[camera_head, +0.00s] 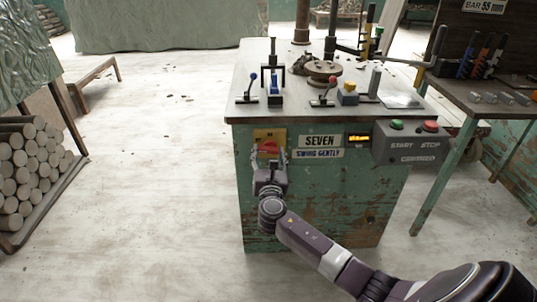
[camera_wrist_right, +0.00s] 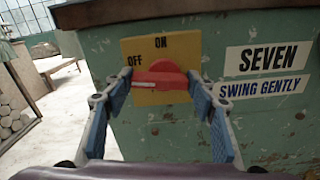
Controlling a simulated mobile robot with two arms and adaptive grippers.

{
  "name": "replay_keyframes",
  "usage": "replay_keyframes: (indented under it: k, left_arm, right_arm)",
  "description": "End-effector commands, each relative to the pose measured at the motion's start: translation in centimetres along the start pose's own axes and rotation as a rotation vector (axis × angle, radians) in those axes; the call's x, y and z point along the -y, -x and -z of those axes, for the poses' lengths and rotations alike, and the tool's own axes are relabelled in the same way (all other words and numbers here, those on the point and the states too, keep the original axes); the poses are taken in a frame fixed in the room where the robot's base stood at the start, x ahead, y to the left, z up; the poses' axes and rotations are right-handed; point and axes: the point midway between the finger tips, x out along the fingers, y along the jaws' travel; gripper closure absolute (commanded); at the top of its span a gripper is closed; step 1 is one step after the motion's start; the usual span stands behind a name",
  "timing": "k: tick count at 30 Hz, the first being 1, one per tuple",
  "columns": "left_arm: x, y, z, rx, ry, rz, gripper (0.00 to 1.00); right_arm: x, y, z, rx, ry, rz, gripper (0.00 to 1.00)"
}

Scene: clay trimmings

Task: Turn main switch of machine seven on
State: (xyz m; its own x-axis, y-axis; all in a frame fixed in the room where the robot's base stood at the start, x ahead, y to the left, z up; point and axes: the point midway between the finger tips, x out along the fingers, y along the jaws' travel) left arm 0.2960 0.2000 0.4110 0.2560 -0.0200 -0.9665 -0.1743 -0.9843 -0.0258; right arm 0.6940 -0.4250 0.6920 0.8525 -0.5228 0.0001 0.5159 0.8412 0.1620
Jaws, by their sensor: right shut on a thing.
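The main switch (camera_wrist_right: 160,76) is a red rotary handle on a yellow plate (camera_wrist_right: 185,48) marked ON at the top and OFF at the left. Its handle lies about level, with its pointed end to the left, by OFF. In the head view the switch (camera_head: 269,146) is on the front of the green machine (camera_head: 310,205) labelled SEVEN. My right gripper (camera_head: 268,158) is in front of it, one finger at each side. In the right wrist view the blue-padded fingers (camera_wrist_right: 159,88) are shut on the handle's two ends. My left gripper is not in view.
A grey START/STOP box (camera_head: 412,145) sticks out at the machine's right front corner. Levers (camera_head: 275,92) and small parts stand on its top (camera_head: 310,112). Stacked cylinders (camera_head: 30,165) lie at the left, a workbench (camera_head: 500,100) stands at the right. The floor left of the machine is clear.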

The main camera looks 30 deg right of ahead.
Motion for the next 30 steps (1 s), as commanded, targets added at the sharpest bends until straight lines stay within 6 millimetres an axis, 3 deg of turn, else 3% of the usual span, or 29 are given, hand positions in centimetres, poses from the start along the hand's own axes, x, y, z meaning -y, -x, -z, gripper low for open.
replay_keyframes:
  k: [14,25,30]
  left_arm:
    - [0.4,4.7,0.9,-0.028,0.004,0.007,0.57]
    - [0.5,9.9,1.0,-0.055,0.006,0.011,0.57]
    - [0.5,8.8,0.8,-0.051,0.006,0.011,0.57]
  right_arm:
    - [0.1,0.1,0.0,-0.001,-0.444,0.001,0.72]
    - [0.3,0.1,0.0,-0.002,-0.795,0.001,0.72]
    - [0.4,0.1,-0.1,-0.002,-0.957,0.001,0.72]
